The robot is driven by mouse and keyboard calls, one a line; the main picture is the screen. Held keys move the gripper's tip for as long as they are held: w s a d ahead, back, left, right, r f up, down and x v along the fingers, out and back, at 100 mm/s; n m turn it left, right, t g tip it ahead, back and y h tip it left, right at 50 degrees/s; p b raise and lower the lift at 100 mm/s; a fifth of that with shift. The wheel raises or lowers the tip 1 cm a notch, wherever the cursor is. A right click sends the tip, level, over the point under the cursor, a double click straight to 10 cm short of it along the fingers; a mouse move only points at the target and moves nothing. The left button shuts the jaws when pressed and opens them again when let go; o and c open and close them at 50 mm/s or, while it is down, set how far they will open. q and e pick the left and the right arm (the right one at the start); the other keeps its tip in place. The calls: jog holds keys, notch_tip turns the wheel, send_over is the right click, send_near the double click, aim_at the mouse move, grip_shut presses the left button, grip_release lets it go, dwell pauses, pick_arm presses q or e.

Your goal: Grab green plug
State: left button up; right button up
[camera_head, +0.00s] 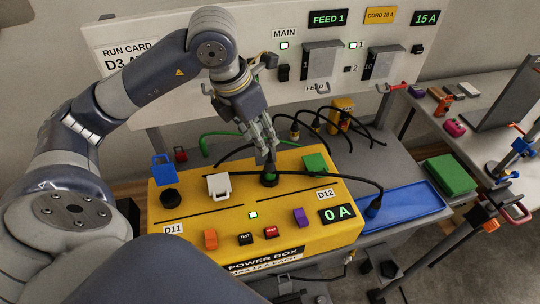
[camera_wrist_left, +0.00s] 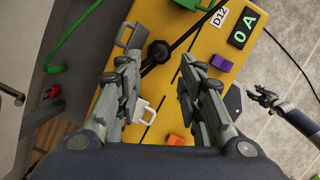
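A green cable (camera_head: 222,135) lies behind the yellow power box (camera_head: 200,250), with a bend or end at its left; the gripper hides its right part. In the left wrist view a green cable end (camera_wrist_left: 56,69) lies left of the box; I cannot tell if it is the plug. My left gripper (camera_head: 267,155) points down over the box's back. In the wrist view its fingers (camera_wrist_left: 163,80) are apart, with nothing held. A black plug or socket (camera_head: 269,179) with a black cable stands below the fingertips. My right gripper (camera_wrist_left: 264,97) seems to show small at the right; its fingers are unclear.
A green flap (camera_head: 315,163), a white latch (camera_head: 219,186) and a blue lock (camera_head: 164,168) are on the box. Black cables (camera_head: 350,130) loop behind it. A blue tray (camera_head: 410,203) and a green block (camera_head: 450,175) lie to the right. The panel (camera_head: 210,100) stands behind.

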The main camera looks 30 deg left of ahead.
aim_at(269, 154)
pick_arm(q)
jog(key=p+x, duration=0.2)
jog(key=x, duration=0.7)
jog(key=shift+w+f, duration=0.15)
jog(key=shift+f, duration=0.3)
grip_shut()
pick_arm(e)
jog(key=shift+s+d+r, duration=0.25)
jog(key=shift+s+r, duration=0.3)
jog(key=shift+r, duration=0.05)
jog(key=shift+s+d+r, duration=0.25)
jog(key=shift+s+r, duration=0.25)
jog(key=shift+r, duration=0.1)
